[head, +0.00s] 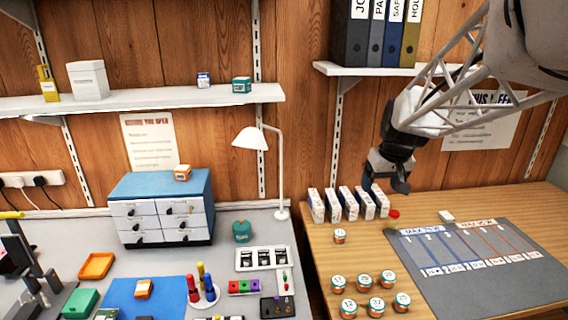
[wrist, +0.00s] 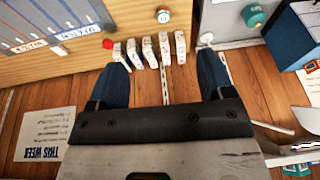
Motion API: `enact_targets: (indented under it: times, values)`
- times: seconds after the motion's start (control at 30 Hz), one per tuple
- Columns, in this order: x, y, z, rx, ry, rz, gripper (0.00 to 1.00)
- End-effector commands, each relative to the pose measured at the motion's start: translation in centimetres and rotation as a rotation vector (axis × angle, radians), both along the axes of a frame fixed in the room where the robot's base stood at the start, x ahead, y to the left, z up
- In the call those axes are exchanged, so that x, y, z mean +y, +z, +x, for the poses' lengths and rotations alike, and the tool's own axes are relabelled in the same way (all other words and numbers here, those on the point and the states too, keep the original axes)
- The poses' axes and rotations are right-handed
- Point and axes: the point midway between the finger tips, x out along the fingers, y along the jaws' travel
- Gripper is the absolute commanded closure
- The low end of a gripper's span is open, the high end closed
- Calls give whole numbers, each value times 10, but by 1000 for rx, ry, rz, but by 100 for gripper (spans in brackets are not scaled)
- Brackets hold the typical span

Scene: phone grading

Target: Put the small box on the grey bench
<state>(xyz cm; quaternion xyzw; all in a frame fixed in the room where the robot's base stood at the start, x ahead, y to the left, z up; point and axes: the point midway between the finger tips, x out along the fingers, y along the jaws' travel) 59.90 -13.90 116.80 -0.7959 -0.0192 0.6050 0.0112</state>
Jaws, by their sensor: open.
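Several small boxes are in view, and I cannot tell which one is meant. An orange-and-white box (head: 182,174) sits on the blue-topped drawer cabinet, and another orange box (head: 143,288) lies on the blue mat. A blue-and-white box (head: 203,80) and a teal box (head: 241,85) stand on the left shelf. Slim white boxes (head: 350,204) stand in a row on the wooden table; they also show in the wrist view (wrist: 149,52). The grey bench (head: 262,224) is at left. My gripper (head: 386,186) is open and empty, near the row's right end in the head view.
A white lamp (head: 281,180) stands at the grey bench's back right. Orange-and-white jars (head: 376,306) and a grey mat (head: 480,270) are on the wooden table. A binder shelf (head: 390,70) is on the wall above. A teal jar (head: 242,231) stands beside the cabinet.

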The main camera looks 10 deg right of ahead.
Motion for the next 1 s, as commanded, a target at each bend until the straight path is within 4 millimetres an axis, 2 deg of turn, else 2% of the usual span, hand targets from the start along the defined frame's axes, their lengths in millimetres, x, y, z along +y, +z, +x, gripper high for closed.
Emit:
enact_targets:
  times: [0.1, 0.5, 0.77, 1.0]
  values:
    - [-25, -7, 29, -6, -2, 4, 26]
    - [-112, -40, 111, -29, 0, 6, 26]
    - [-177, -71, 157, -48, -1, 5, 26]
    - [-240, -107, 192, -63, -2, 1, 26]
